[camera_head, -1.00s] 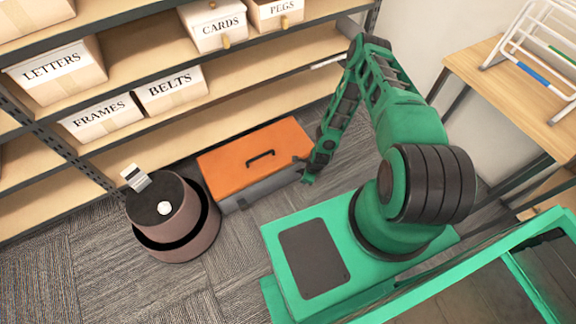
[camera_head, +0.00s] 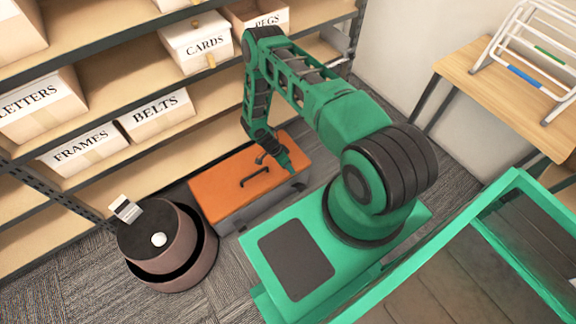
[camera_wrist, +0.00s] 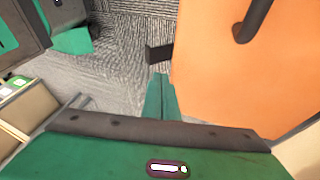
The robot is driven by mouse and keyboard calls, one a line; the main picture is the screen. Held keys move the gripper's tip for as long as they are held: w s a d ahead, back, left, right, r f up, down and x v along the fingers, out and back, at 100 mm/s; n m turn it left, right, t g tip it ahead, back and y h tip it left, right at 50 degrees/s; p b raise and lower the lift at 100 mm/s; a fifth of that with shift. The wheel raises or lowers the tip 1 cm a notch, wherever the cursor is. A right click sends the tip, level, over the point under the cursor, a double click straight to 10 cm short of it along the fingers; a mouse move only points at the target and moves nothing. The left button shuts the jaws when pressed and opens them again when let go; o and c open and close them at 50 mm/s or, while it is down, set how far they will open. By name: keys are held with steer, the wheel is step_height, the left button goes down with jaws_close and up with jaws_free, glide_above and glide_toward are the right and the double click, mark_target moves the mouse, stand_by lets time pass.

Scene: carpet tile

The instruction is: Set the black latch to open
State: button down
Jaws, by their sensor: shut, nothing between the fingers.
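An orange-lidded toolbox (camera_head: 222,190) with a grey body sits on the carpet in the head view. Its lid is down and has a black bar handle (camera_head: 255,177). In the wrist view the orange lid (camera_wrist: 240,90) fills the right side, with part of the handle (camera_wrist: 252,20) at the top. A small black latch (camera_wrist: 158,53) sticks out from the lid's edge over the carpet. My gripper (camera_wrist: 160,92) is shut and empty, its tips just short of the latch in the picture; I cannot tell whether they touch. In the head view my gripper (camera_head: 290,169) is over the lid's right end.
A round brown robot-like drum (camera_head: 165,245) stands left of the toolbox. Shelves with labelled boxes (camera_head: 155,115) rise behind it. A wooden table (camera_head: 500,75) with a white rack stands at the right.

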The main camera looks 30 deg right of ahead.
mark_target(303, 189)
steer(key=s+f, duration=0.1)
steer(key=f, duration=0.1)
steer(key=s+d+f, duration=0.1)
steer(key=s+f, duration=0.1)
steer(key=f, duration=0.1)
steer(key=shift+s+d+f, duration=0.2)
steer(key=shift+f, duration=0.15)
steer(key=shift+s+f, duration=0.4)
steer(key=shift+s, duration=0.1)
steer(key=shift+s+d+f, duration=0.1)
steer(key=shift+s+f, duration=0.1)
steer(key=shift+s, duration=0.25)
steer(key=shift+s+f, duration=0.2)
steer(key=shift+s, duration=0.25)
steer(key=shift+w, duration=0.15)
